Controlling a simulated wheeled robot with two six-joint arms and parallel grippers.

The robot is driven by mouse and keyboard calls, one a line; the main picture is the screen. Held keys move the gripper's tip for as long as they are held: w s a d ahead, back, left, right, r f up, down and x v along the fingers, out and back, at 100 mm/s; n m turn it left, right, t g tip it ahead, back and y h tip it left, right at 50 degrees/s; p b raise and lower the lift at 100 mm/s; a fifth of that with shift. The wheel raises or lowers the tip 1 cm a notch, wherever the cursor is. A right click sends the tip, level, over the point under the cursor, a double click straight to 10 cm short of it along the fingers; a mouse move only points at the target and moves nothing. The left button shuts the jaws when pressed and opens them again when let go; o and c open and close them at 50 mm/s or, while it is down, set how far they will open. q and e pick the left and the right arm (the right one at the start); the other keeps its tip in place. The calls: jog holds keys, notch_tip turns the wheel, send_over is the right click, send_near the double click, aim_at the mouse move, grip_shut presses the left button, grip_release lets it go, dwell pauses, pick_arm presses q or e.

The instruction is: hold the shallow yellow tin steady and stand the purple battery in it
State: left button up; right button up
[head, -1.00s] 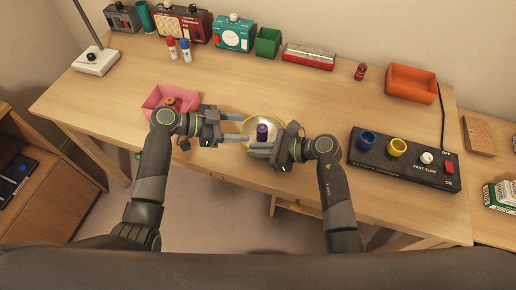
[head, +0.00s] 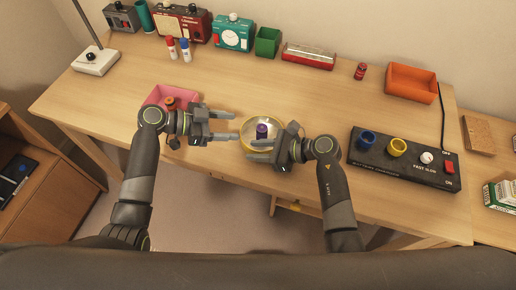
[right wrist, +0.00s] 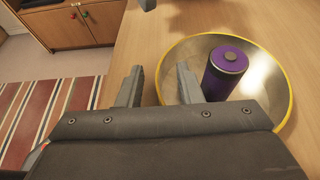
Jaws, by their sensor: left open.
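The shallow yellow-rimmed tin (head: 275,122) sits on the desk near its front edge. It also shows in the right wrist view (right wrist: 265,75). The purple battery (head: 262,130) stands upright inside the tin, also in the right wrist view (right wrist: 224,78), with no finger touching it. My left gripper (head: 236,125) is open and empty, just left of the tin. My right gripper (head: 250,150) is at the tin's near side. Its fingers (right wrist: 160,85) are apart, one outside the tin's rim and one over its inside, with the rim running between them.
A pink tray (head: 158,98) with an orange-topped item lies behind my left wrist. A black switch box (head: 400,172) with blue and yellow rings stands to the right. Red and blue markers, a green box (head: 268,42) and an orange bin (head: 411,84) are further back. The mid desk is clear.

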jog(key=shift+d, duration=0.15)
jog(key=v, duration=1.1)
jog(key=shift+s+d+r, duration=0.15)
jog(key=shift+d+r, duration=0.05)
jog(key=shift+d, duration=0.1)
